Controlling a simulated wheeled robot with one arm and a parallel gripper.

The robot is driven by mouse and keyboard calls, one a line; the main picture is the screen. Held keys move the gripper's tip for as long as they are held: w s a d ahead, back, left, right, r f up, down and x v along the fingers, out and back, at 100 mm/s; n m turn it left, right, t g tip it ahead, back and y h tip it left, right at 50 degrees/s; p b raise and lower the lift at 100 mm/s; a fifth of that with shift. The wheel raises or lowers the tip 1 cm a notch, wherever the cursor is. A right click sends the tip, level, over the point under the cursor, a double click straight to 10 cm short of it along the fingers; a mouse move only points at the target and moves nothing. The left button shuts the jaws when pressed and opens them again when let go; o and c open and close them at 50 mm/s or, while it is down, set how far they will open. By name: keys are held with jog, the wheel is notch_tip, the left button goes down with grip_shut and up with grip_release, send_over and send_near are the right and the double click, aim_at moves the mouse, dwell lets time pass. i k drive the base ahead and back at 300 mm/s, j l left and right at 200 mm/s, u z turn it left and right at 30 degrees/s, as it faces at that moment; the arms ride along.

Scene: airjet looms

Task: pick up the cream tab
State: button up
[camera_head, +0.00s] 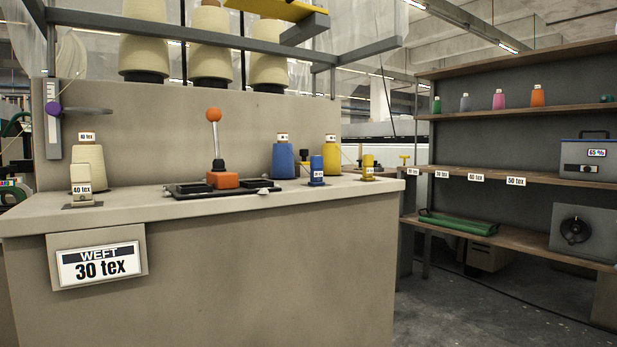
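The cream tab (80,178) stands upright on a small dark base at the left end of the pale countertop (135,200). A white label on its lower part reads 40 tex. A cream yarn cone (92,153) with a 40 tex label stands close behind it and is partly hidden by it. A blue tab (317,164) and a yellow tab (368,161) stand on the right part of the countertop. My gripper is not in view.
An orange-knobbed lever (214,140) rises from a black plate mid-counter. A blue cone (283,160) and a yellow cone (331,152) stand behind the tabs. A purple-knobbed arm (80,110) juts out above the cream cone. Shelves (520,110) stand at right.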

aim_at(81, 172)
jog(key=u, duration=1.4)
